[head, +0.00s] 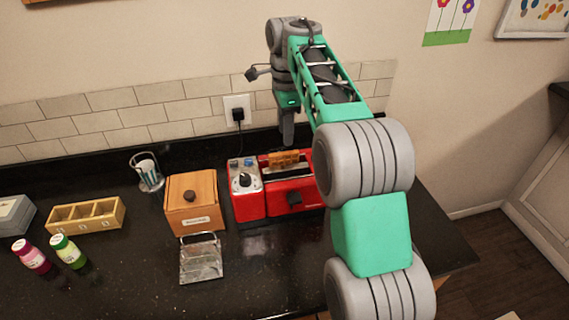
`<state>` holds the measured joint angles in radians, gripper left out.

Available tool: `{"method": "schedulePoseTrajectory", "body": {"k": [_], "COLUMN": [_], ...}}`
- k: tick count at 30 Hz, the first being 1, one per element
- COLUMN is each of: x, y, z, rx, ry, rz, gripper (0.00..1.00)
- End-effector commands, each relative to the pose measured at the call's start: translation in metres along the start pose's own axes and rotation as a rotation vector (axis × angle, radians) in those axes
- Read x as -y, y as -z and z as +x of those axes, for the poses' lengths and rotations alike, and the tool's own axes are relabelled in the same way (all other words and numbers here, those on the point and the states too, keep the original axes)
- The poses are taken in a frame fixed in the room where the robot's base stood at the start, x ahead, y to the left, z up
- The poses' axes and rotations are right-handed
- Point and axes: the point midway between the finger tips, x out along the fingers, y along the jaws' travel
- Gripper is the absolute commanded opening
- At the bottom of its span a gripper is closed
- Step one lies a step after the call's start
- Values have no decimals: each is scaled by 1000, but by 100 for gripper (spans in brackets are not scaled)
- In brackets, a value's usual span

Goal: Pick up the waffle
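A golden-brown waffle (284,158) sticks up out of the top of a red toaster (292,197) by the back of the counter. Only its upper part shows; the lower part is hidden inside the toaster. My gripper (287,140) points down just above and behind the waffle in the picture, at the end of the green and grey arm. Its fingers overlap in this view, so I cannot tell whether they are open or shut, or whether they touch the waffle. My arm covers the toaster's right end.
A wooden box (194,205) with a knob stands left of the toaster. A metal rack (201,259) is in front of it. A glass (147,172), a compartment tray (86,216) and two bottles (68,252) are further left. A plug (238,114) sits in the wall outlet.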

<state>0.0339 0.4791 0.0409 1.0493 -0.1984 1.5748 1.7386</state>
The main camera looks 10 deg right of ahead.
Motion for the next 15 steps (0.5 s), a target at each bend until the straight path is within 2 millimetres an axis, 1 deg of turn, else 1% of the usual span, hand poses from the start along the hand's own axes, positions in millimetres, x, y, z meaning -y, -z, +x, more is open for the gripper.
{"method": "schedulePoseTrajectory", "body": {"k": [1, 5, 6, 9, 12, 15], "x": [0, 0, 0, 0, 0, 0], "y": [0, -2, -3, -5, -5, -5], "z": [16, 36, 44, 61, 68, 66], "rx": [0, 0, 0, 0, 1, 1], "ry": [0, 1, 1, 3, 3, 4], "rz": [-1, -2, -3, -3, -3, -2], "gripper": [40, 40, 40, 40, 40, 40]}}
